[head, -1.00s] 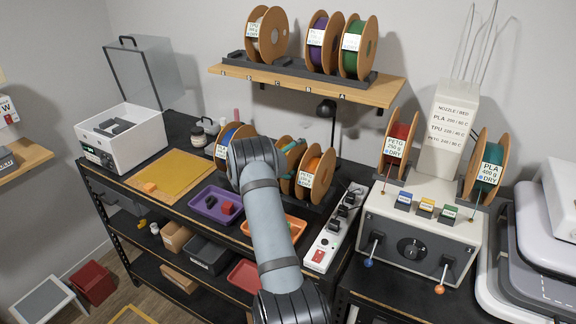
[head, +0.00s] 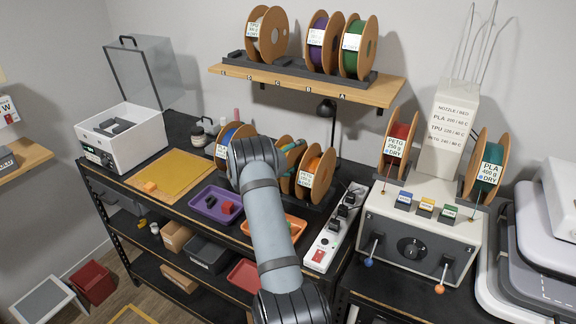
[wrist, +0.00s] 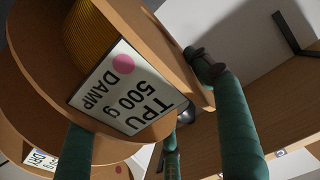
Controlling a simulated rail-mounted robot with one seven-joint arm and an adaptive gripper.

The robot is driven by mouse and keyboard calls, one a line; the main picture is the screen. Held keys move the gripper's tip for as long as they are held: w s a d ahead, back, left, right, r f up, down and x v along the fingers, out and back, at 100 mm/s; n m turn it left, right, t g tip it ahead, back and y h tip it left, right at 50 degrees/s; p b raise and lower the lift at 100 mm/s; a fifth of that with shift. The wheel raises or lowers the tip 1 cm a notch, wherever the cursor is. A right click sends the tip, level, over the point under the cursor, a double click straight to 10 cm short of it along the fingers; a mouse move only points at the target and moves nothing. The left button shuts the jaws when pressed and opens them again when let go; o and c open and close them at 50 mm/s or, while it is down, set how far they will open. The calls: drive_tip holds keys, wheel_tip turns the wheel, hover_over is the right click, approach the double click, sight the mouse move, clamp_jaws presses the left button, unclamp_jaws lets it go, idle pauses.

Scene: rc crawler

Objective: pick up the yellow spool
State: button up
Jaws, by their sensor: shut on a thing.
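The yellow spool (wrist: 88,38), with yellow filament between brown flanges, fills the upper left of the wrist view. Its white label (wrist: 125,88) has a pink dot and reads TPU 500 g DAMP. My gripper (wrist: 150,105) has green fingers on either side of the spool and is shut on it; the exact contact is partly hidden. In the head view my forearm and wrist cover the gripper and the yellow spool.
In the head view a blue spool (head: 232,140) and an orange spool (head: 315,175) stand close on either side of my wrist. A purple tray (head: 205,203) and a power strip (head: 330,235) lie in front. A shelf with spools (head: 300,85) is above.

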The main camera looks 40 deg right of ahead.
drive_tip(key=shift+r, duration=0.15)
drive_tip(key=shift+c, duration=0.3)
drive_tip(key=shift+r, duration=0.1)
